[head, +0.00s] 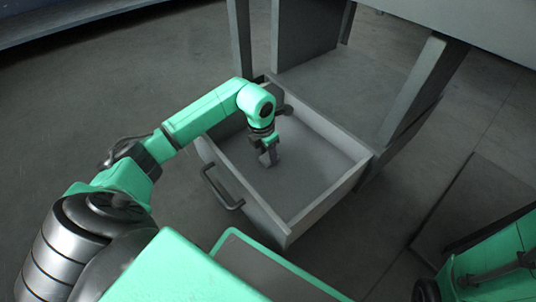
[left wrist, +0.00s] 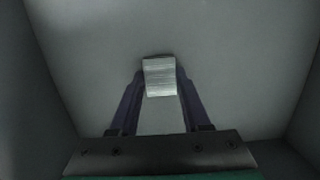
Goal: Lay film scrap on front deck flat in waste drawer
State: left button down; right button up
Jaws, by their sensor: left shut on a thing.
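The waste drawer (head: 321,216) is pulled open below the machine, with grey walls and a bare floor. My left gripper (head: 269,158) reaches down inside it, pointing at the floor. In the left wrist view the left gripper (left wrist: 160,85) is shut on the film scrap (left wrist: 159,77), a small pale, silvery, ribbed piece between the fingertips. The drawer floor (left wrist: 230,60) lies beyond it. I cannot tell whether the scrap touches the floor. In the head view the scrap is hard to make out. My right gripper is not in view.
A dark bar handle (head: 221,188) is on the drawer's front. Machine legs (head: 412,88) and a grey panel (head: 308,32) stand behind the drawer. The drawer walls surround my left gripper, with free floor to its right.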

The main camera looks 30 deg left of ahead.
aim_at(265, 158)
pick_arm(q)
jog(key=shift+c, duration=1.8)
grip_release()
jog(key=shift+f, duration=0.1)
notch_tip(265, 158, up, 12)
jog(key=s+p, duration=0.1)
jog(key=p, duration=0.7)
jog(key=shift+s+a, duration=0.3)
jog(key=shift+s, duration=0.05)
